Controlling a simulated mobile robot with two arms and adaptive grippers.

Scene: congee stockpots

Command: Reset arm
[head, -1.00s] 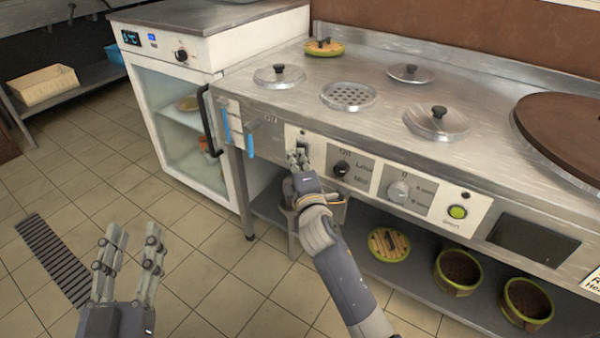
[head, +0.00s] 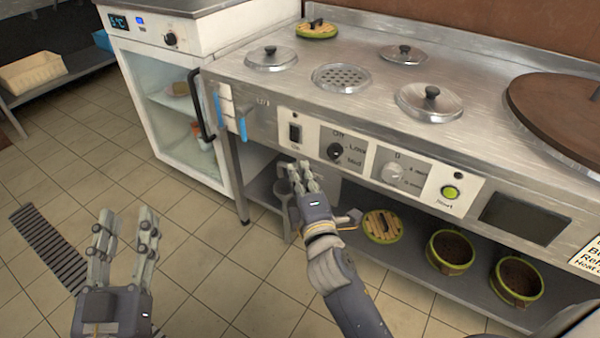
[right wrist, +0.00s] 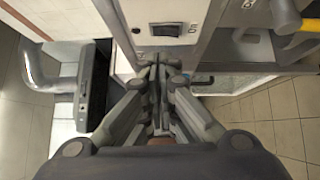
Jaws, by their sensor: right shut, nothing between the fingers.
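My right gripper (head: 303,178) is shut and empty in the head view, in front of the stove's front panel and a little below the black rocker switch (head: 295,133). In the right wrist view its fingertips (right wrist: 160,70) are together, just short of the same switch (right wrist: 166,29), with a gap I cannot judge. My left gripper (head: 124,232) is open and empty over the tiled floor at the lower left, its fingers pointing up and apart.
The steel stove (head: 330,50) carries lidded pots, knobs and a green start button (head: 450,192). A glass-door fridge (head: 170,100) stands at its left. The lower shelf (head: 400,268) holds round baskets.

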